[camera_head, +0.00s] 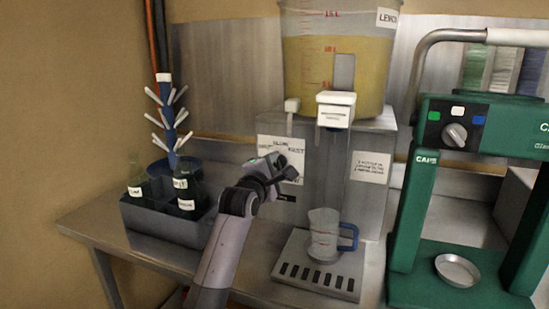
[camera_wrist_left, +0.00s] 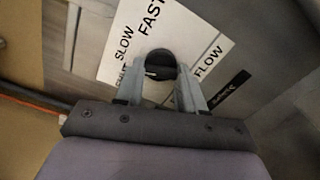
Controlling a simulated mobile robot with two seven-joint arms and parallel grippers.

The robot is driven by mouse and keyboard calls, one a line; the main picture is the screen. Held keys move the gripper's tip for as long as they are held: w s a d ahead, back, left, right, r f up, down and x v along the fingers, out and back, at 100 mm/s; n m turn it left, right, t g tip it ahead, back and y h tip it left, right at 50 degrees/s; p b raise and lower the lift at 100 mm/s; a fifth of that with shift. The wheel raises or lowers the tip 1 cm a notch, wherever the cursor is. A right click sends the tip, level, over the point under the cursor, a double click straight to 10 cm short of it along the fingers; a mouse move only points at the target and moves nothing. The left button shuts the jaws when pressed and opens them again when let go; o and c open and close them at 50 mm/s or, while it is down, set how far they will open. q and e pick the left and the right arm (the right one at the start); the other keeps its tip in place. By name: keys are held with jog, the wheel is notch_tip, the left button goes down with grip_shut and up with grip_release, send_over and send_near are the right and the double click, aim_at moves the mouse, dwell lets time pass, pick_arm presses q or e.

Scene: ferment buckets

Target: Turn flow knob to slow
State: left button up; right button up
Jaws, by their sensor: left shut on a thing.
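The flow knob (camera_wrist_left: 161,64) is a black round knob on a white label (camera_wrist_left: 205,35) printed with SLOW, FAST and FLOW. A short light mark on it points left in the left wrist view, toward the side with SLOW and a partly hidden word. My left gripper (camera_wrist_left: 160,85) is shut on the knob, one finger on each side. In the head view, my left gripper (camera_head: 281,172) covers the knob in front of the label (camera_head: 270,148) on the grey dispenser (camera_head: 330,195). My right gripper is out of view.
A clear measuring jug (camera_head: 323,228) with a blue handle stands on the drip tray (camera_head: 300,272) under the spout (camera_head: 336,109). A yellow-filled tank (camera_head: 350,65) sits above. A dark bottle crate (camera_head: 160,222) is at left, a green machine (camera_head: 412,200) at right.

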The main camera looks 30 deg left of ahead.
pick_arm(q)
jog(key=shift+m+p, duration=1.1)
jog(key=shift+m, duration=0.6)
jog(key=o, duration=1)
jog(key=shift+o, duration=0.2)
jog(key=v, duration=0.7)
jog(key=shift+s, duration=0.15)
